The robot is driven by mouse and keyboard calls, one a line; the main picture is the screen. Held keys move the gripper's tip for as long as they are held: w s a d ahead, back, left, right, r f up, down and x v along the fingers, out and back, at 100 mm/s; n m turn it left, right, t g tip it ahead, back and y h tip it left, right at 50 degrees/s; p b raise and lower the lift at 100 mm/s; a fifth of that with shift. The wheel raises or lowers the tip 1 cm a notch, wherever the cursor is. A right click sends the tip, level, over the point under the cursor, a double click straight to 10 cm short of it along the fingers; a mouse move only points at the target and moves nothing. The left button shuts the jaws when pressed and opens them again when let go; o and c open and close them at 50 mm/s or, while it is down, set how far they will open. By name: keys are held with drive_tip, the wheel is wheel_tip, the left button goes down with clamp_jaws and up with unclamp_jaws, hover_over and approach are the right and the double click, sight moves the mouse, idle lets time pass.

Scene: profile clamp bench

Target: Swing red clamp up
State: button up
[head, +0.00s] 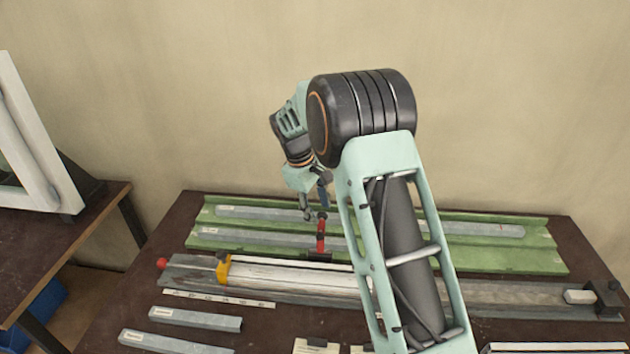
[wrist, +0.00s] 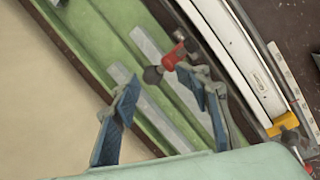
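The red clamp (head: 320,237) stands at the back edge of the grey profile bed, beside the green tray. Its arm points up in the head picture; I cannot tell its exact tilt. In the wrist view the red clamp (wrist: 174,56) shows with a dark round knob (wrist: 153,75) at its end. My gripper (head: 314,206) is above the clamp's upper end in the head view. In the wrist view my gripper (wrist: 161,86) is open, with blue finger pads apart and the knob appearing between the fingertips. I cannot tell whether either finger touches it.
The green tray (head: 480,258) holds grey bars. The light profile (head: 290,277) lies in the bed, with a yellow clamp (head: 224,268) at its left and a dark end block (head: 606,296) at right. Loose bars (head: 195,318) and a ruler strip (head: 220,299) lie in front.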

drive_tip(key=w+r, duration=0.4)
drive_tip(key=w, duration=0.1)
drive_tip(key=shift+w+a, duration=0.15)
drive_tip(key=shift+w, duration=0.05)
idle(0.5)
drive_tip(key=shift+r, duration=0.1)
drive_tip(key=v, duration=1.2)
